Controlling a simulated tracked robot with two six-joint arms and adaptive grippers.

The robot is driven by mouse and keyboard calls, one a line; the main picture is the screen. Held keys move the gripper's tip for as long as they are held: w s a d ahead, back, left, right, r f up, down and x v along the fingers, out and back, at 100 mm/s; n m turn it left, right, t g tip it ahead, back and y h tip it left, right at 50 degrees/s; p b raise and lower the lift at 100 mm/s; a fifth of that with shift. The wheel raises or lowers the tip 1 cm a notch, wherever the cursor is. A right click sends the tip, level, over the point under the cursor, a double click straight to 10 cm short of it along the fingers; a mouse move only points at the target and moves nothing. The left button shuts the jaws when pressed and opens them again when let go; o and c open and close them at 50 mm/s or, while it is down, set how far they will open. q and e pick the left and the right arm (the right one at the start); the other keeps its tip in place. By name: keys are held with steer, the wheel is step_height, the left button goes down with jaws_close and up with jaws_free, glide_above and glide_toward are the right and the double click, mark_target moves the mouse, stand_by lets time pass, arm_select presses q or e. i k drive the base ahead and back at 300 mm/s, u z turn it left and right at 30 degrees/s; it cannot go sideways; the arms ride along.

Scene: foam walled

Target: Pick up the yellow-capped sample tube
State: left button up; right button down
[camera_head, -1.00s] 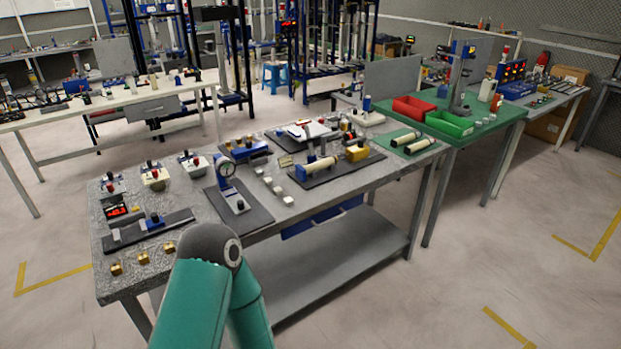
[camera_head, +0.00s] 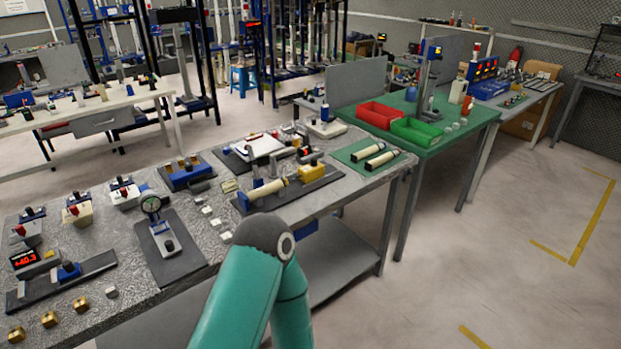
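I cannot make out a yellow-capped sample tube for certain. Two cream cylinders (camera_head: 381,160) with dark ends lie on a small green mat at the right end of the grey speckled bench (camera_head: 120,240). Another cream cylinder (camera_head: 265,190) lies in a dark fixture beside a yellow block (camera_head: 311,171). Neither of my grippers shows. Only a teal arm link of mine with a dark grey joint rises from the bottom middle, covering part of the bench's front edge.
The bench holds a dial gauge stand (camera_head: 158,225), several brass blocks (camera_head: 50,319) and small switch boxes. A green table (camera_head: 455,135) behind right carries a red bin (camera_head: 377,115) and a green bin (camera_head: 415,131). The floor at right is open.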

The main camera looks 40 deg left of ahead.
mark_target(263, 191)
steer(key=i, duration=1.2)
steer(key=u, duration=0.95)
steer(key=i, duration=0.7)
steer(key=u, duration=0.4)
steer(key=k, duration=0.95)
steer(key=u, duration=0.2)
steer(key=i, duration=0.95)
steer(key=z, duration=0.1)
